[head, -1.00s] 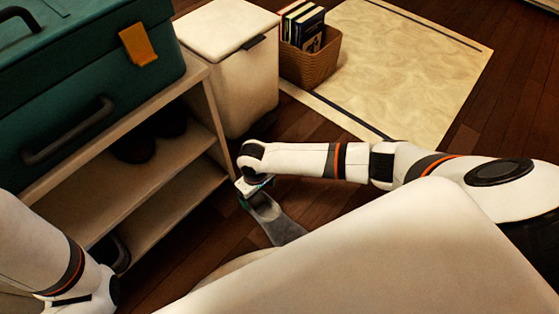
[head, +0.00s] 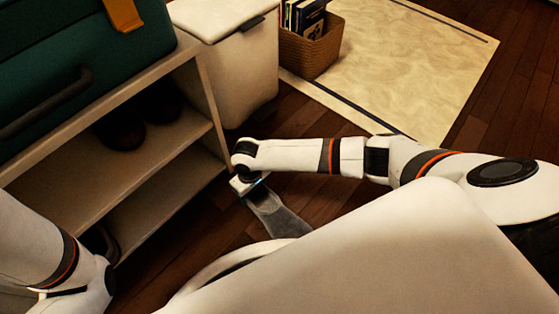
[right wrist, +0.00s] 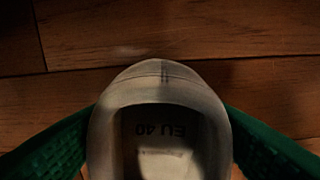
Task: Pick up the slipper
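The grey slipper (head: 276,214) is at the lower middle of the head view, beside the shelf and over the wooden floor. My right gripper (head: 250,190) is at its upper left end. In the right wrist view the slipper's pale heel rim (right wrist: 160,75) sits between the two green fingers of my right gripper (right wrist: 160,125), which press on both its sides. The print "EU 40" shows upside down inside it. I cannot tell whether the slipper touches the floor. My left arm shows at the lower left, but its gripper's fingers are out of view.
A shelf (head: 187,135) with dark shoes (head: 122,130) and a teal case (head: 70,60) on top stands at left. A white bin (head: 235,70), a book basket (head: 312,47) and a cream rug (head: 400,65) lie beyond. Wooden floor around the slipper is clear.

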